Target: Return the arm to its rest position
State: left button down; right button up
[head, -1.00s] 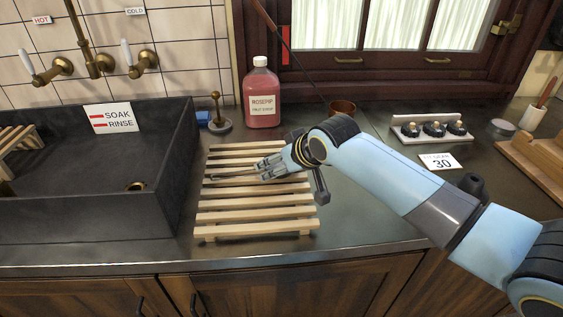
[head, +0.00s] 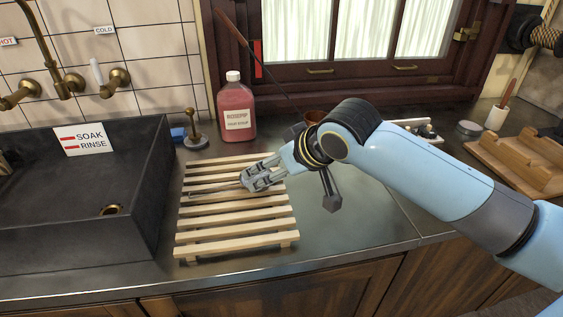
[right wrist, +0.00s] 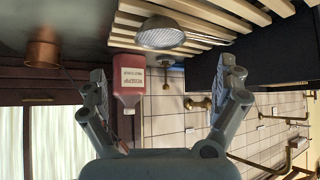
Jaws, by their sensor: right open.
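My right gripper (head: 247,180) is open and empty, low over the wooden slatted rack (head: 235,243) on the counter. Its two fingers stand wide apart in the right wrist view (right wrist: 166,78). A metal tool with a round, pale head (right wrist: 160,36) lies on the rack just beyond the fingers. Its thin handle (head: 211,192) shows to the left of the gripper in the head view, where the head is hidden. My right arm reaches in from the right, across the counter. My left gripper is not in view.
A dark sink (head: 75,225) is at the left. A pink bottle (head: 236,112) and a small brass-topped stand (head: 195,130) are behind the rack. A copper cup (head: 313,117) is partly hidden by my arm. A wooden holder (head: 510,165) is at the right.

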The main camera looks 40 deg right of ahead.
jog(key=shift+v, duration=1)
